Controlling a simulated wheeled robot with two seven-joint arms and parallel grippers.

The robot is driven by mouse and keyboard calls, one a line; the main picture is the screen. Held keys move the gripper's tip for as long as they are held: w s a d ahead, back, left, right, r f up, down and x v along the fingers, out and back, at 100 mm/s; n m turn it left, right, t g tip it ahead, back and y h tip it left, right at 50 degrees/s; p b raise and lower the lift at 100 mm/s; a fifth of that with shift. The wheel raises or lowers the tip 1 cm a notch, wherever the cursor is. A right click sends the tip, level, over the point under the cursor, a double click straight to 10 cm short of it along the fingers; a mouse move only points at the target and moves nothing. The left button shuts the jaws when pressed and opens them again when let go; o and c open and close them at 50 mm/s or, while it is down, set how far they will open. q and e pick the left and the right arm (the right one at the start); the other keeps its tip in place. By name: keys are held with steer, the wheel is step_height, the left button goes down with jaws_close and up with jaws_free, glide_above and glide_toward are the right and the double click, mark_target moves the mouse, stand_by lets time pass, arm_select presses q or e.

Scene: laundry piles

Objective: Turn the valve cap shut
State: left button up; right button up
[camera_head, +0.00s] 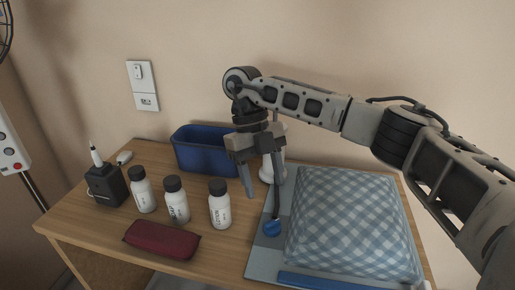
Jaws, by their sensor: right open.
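A round blue valve cap (272,228) sits on the flat grey-blue bag (262,256), left of a puffy blue-and-white checked bundle (352,225). Whether the cap is seated or loose cannot be told. My right gripper (265,189) points down above and behind the cap, with its two fingers spread apart and nothing seen between them. The fingertips look clear of the cap. A thin dark strip runs between the right finger and the cap; what it is cannot be told. My left gripper is not in view.
Several white bottles with black caps (220,206), a dark red pouch (162,240) and a black box (106,186) stand left on the wooden table (84,223). A blue bin (200,155) is behind. A white object (266,172) is partly hidden behind my gripper. A blue bar (335,282) lies in front.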

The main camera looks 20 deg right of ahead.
steer(key=p+v, duration=0.1)
steer(key=v, duration=0.6)
